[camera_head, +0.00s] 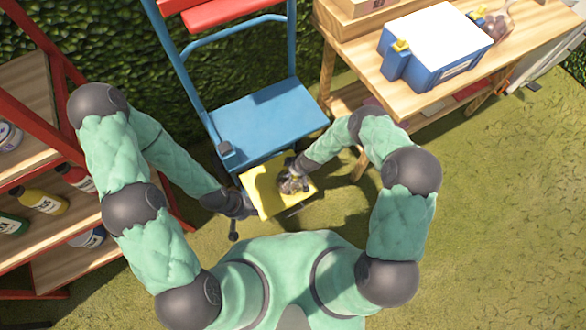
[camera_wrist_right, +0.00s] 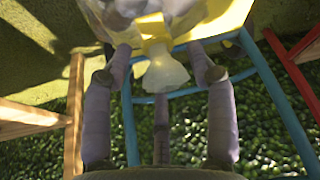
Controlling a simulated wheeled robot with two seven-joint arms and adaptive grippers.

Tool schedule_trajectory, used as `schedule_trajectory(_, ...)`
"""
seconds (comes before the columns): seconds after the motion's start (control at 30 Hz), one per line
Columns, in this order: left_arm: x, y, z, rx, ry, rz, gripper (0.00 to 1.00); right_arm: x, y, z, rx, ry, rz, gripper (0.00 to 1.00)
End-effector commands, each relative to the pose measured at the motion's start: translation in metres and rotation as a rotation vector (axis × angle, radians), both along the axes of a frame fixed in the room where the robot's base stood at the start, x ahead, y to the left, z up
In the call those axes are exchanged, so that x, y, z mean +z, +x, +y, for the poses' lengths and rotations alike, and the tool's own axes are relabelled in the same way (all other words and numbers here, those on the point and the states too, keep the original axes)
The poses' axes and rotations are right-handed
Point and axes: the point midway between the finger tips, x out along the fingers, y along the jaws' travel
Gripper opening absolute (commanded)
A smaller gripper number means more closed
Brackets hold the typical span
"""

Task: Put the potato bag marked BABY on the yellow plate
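The yellow plate (camera_head: 265,196) is in the middle of the head view, in front of the blue cart. My right gripper (camera_head: 292,184) is over the plate's right part. In the right wrist view, a see-through bag (camera_wrist_right: 190,14) is at my right fingertips (camera_wrist_right: 160,52). Its pale, flared neck (camera_wrist_right: 166,74) lies between the fingers; their grip on it is unclear. No BABY mark is readable. Yellow shows behind and beside the bag; whether they touch is hidden. My left gripper (camera_head: 240,206) is at the plate's left edge, its fingers too small to read.
The blue cart (camera_head: 262,112) stands just beyond the plate. A wooden table (camera_head: 535,50) at upper right bears a blue-and-white box (camera_head: 440,45) and another see-through bag (camera_head: 496,24). A red-framed shelf (camera_head: 40,160) with bottles is at left. Open grass lies at lower right.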

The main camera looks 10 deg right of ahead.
Motion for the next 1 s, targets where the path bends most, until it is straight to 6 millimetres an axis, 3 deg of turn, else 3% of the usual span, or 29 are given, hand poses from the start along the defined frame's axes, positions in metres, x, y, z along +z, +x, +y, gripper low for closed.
schedule_trajectory(0.33,0.006,0.000,0.000,0.000,0.000,0.000,0.00,0.011,-0.002,-0.003,0.000,-0.001,-0.001,0.57)
schedule_trajectory(0.7,0.040,0.000,0.000,0.000,0.000,0.000,0.00,0.077,-0.021,-0.020,-0.002,0.000,-0.002,0.57)
schedule_trajectory(1.0,0.053,0.000,0.000,0.000,0.000,0.000,0.00,0.108,-0.033,-0.029,0.000,0.000,0.000,0.57)
